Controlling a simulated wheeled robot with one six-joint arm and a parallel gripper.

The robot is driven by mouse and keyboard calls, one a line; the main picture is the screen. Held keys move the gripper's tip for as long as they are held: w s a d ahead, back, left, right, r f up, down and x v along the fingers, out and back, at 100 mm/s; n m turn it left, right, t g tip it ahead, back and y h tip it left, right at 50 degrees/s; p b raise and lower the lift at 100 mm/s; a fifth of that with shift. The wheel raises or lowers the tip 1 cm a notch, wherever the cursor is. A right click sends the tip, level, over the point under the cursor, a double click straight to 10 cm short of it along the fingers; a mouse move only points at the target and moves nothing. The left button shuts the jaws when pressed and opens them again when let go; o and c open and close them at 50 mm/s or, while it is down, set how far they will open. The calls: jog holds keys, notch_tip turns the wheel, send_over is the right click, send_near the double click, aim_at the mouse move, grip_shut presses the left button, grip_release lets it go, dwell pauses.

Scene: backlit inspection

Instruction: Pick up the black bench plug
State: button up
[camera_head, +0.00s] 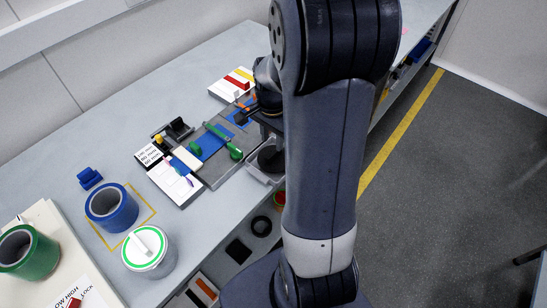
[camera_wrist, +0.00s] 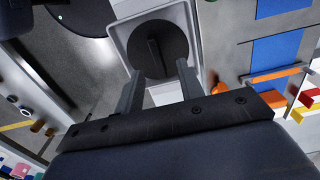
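The black bench plug looks to be the round black disc with a raised straight grip bar (camera_wrist: 157,48) in the wrist view. It sits in a light grey square tray (camera_wrist: 118,28). In the head view the disc (camera_head: 270,158) shows partly, beside my arm. My gripper (camera_wrist: 159,68) is open and empty. Its two fingers are apart, with the disc and its bar showing between and beyond them. I cannot tell the height of the fingertips above the bar. In the head view my arm hides most of the gripper.
A blue tape roll (camera_head: 111,207) and white tub (camera_head: 149,252) stand nearer. The bench's far left surface is clear.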

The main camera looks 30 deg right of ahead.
aim_at(274, 152)
jog(key=shift+s+d+f+p, duration=0.1)
jog(key=shift+f+p, duration=0.15)
jog(key=shift+f, duration=1.05)
jog(key=shift+s+d+f+p, duration=0.1)
jog(key=shift+f+p, duration=0.15)
jog(key=shift+f, duration=1.05)
jog(key=shift+c, duration=0.3)
grip_shut()
